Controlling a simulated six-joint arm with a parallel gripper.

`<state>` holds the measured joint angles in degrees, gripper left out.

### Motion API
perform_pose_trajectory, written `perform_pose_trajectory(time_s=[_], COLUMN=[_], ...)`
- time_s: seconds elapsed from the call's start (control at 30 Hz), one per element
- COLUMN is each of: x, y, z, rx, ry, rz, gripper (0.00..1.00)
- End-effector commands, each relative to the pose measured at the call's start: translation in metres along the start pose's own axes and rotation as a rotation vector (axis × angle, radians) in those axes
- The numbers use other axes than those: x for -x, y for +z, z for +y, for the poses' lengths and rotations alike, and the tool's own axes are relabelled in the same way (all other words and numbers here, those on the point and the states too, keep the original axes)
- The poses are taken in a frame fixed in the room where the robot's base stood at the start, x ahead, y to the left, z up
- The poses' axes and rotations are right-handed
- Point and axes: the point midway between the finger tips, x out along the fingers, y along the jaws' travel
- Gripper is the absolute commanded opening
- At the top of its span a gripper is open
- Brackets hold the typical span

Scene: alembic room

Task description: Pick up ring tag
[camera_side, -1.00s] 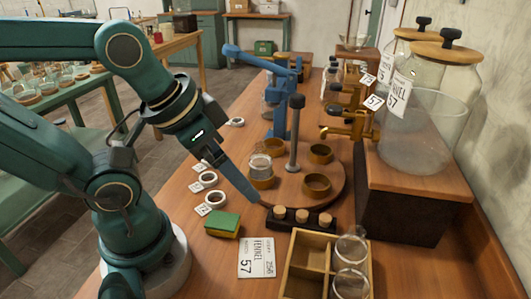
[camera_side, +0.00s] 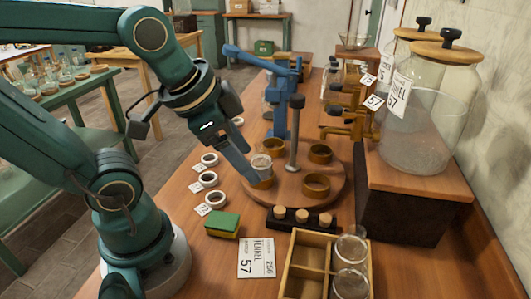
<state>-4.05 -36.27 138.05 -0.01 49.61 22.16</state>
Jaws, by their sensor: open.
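Several white ring tags with small paper labels lie in a row on the wooden bench. The nearest ring tag (camera_side: 215,199) is just behind the green and yellow sponge. Another ring tag (camera_side: 208,179) lies beyond it, and a third ring tag (camera_side: 209,159) beyond that. One more ring (camera_side: 238,121) lies farther back, partly beside my arm. My gripper (camera_side: 254,180) is open, with its fingers pointing down at the left edge of the round wooden stand, right of the ring tags. It overlaps a glass in a brass cup in the picture; I cannot tell whether they touch.
The round stand (camera_side: 290,191) holds brass cups and a central post. A green and yellow sponge (camera_side: 223,225), a printed card (camera_side: 257,257), a dark block with corks (camera_side: 302,219) and a divided wooden box (camera_side: 293,280) are in front. Taps and large jars (camera_side: 420,120) stand at right.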

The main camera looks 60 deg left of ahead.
Motion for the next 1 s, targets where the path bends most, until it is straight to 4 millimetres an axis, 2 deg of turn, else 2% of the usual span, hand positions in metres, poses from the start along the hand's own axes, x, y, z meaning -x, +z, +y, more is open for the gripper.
perform_pose_trajectory(time_s=[0.17,0.27,0.37,0.53,0.63,0.73,0.87,1.0], x=[-0.022,-0.038,-0.057,-0.084,-0.095,-0.101,-0.103,-0.114], y=[-0.004,0.002,0.018,0.063,0.091,0.112,0.124,0.13], z=[-0.04,-0.069,-0.101,-0.144,-0.158,-0.162,-0.163,-0.16], rx=[-0.074,-0.089,-0.077,0.019,0.114,0.196,0.24,0.244], ry=[-0.025,-0.022,-0.002,0.061,0.095,0.123,0.135,0.137], rz=[-0.112,-0.191,-0.274,-0.392,-0.44,-0.471,-0.485,-0.487], gripper=[0.69,0.69,0.69,0.69,0.69,0.69,0.69,0.69])
